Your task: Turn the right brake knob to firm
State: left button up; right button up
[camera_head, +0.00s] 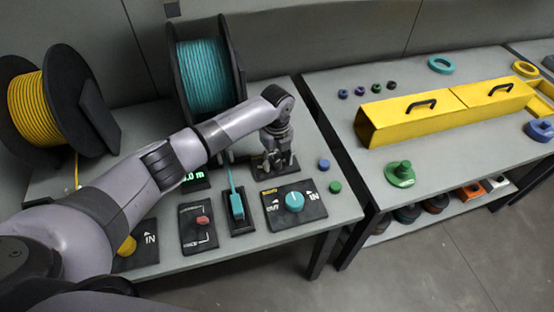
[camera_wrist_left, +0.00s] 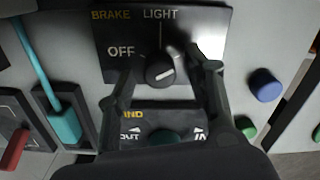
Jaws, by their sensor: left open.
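The right brake panel (camera_wrist_left: 218,20) is a dark plate lettered BRAKE, OFF and LIGHT in the left wrist view; any lettering on its right is hidden by a finger. Its dark round brake knob (camera_wrist_left: 160,71) carries a short white mark slanting right of the LIGHT line. In the head view, the panel (camera_head: 291,171) shows only partly under my gripper, and the knob is hidden. My left gripper (camera_head: 274,156) is open, pointing down over the panel. In the left wrist view, its fingers (camera_wrist_left: 163,66) stand on either side of the knob; contact cannot be told.
The wind panel (camera_head: 318,208) with a teal knob (camera_head: 294,201) lies just in front. A teal slider (camera_head: 236,206) and a red switch (camera_head: 202,220) are to its left. The teal spool (camera_head: 206,75) stands behind. Blue (camera_head: 324,163) and green (camera_head: 335,187) caps lie to the right.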

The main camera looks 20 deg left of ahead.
aim_at(277, 162)
pick_arm(q)
notch_tip(277, 162, up, 12)
jog(key=shift+f, duration=0.15)
jog(key=shift+f, duration=0.1)
dwell(0.6)
